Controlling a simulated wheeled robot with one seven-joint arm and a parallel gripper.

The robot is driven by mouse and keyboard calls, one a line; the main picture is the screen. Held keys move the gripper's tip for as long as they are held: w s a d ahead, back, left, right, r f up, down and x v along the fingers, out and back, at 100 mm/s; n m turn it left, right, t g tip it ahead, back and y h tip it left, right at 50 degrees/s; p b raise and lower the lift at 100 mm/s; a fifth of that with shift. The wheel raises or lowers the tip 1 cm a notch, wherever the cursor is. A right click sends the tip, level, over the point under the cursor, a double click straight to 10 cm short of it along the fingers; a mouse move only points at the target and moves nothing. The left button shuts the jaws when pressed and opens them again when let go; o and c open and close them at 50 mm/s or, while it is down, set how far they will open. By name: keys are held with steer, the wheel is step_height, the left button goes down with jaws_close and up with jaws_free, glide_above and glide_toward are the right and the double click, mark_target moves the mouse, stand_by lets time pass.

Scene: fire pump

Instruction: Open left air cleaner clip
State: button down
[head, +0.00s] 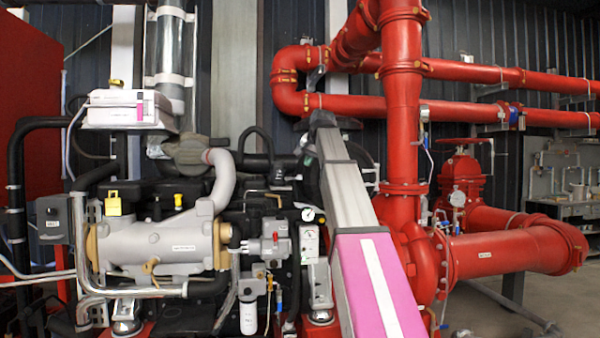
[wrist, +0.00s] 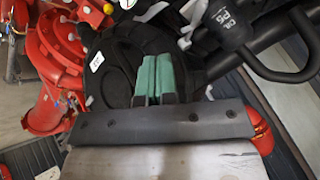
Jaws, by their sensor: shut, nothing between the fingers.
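A black round housing (wrist: 115,62) with a small white label, which looks like the air cleaner, fills the middle of the wrist view. My gripper (wrist: 152,58) has green fingertips, shut together and empty, in front of this housing. I cannot tell if they touch it. Small pale pieces show at the housing's rim, one at the left (wrist: 89,101) and one at the upper right (wrist: 184,43). They may be clips; I cannot tell if they are open or closed. In the head view my grey and pink arm hides the gripper and most of the housing.
Black pipework (wrist: 265,68) crosses the upper right of the wrist view, close to the housing. Red piping (head: 402,120) stands just right of my arm in the head view. The grey engine (head: 165,245) is at the left. Open floor shows at the far right.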

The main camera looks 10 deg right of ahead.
mark_target(288, 177)
steer(key=w+a+f, duration=0.4)
steer(key=w+f, duration=0.2)
steer(key=w, duration=0.2)
steer(key=shift+w+a+f, duration=0.15)
steer(key=shift+w+f, duration=0.05)
steer(key=shift+f, duration=0.1)
steer(key=shift+w+a+m+h, duration=0.3)
steer(key=shift+a+m+h, duration=0.1)
steer(key=shift+a+m, duration=0.15)
steer(key=shift+w+a+m+h, duration=0.25)
steer(key=shift+a+m+h, duration=0.15)
steer(key=shift+a+m, duration=0.15)
steer(key=shift+w+a, duration=0.25)
steer(key=shift+a, duration=0.05)
steer(key=shift+d, duration=0.1)
